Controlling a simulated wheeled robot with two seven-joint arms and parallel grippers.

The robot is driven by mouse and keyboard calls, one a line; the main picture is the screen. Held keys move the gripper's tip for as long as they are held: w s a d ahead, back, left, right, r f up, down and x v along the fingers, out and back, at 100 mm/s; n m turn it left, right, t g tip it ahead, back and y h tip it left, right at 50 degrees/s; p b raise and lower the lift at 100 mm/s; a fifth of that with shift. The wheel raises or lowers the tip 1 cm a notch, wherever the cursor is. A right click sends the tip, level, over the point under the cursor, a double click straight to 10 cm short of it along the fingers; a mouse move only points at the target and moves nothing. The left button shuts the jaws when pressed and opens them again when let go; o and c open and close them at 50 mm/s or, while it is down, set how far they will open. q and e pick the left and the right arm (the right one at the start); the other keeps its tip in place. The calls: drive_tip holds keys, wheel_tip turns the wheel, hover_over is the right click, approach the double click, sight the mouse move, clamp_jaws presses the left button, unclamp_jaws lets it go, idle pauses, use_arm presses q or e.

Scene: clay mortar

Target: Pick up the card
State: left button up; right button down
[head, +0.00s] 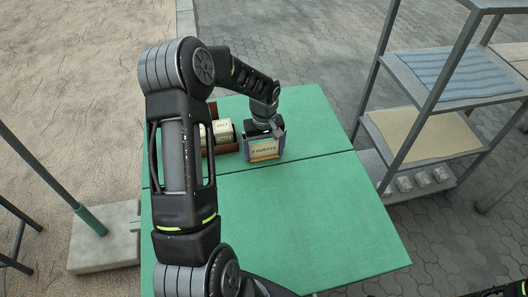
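The card (264,151) is small and tan with dark lettering and a greenish lower band. It appears upright, facing me, near the middle of the green table, with a dark purplish-grey edge around it. My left gripper (263,137) reaches in from above and is right at the card, with dark parts on both sides of it. My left arm hides part of the table. I cannot tell whether the fingers touch the card or are closed on it. My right gripper is not clearly in view.
A brown wooden box (213,112) with pale lettered blocks (223,131) stands just left of the card. The green table (310,215) is clear in front and to the right. A grey metal shelf (455,100) with a blue cloth and a beige sheet stands right of it.

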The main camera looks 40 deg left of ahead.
use_arm(q)
drive_tip(key=c, duration=0.8)
wheel_tip(320, 180, up, 10)
drive_tip(key=shift+r+b, duration=0.1)
drive_tip(key=shift+b, duration=0.2)
idle(0.5)
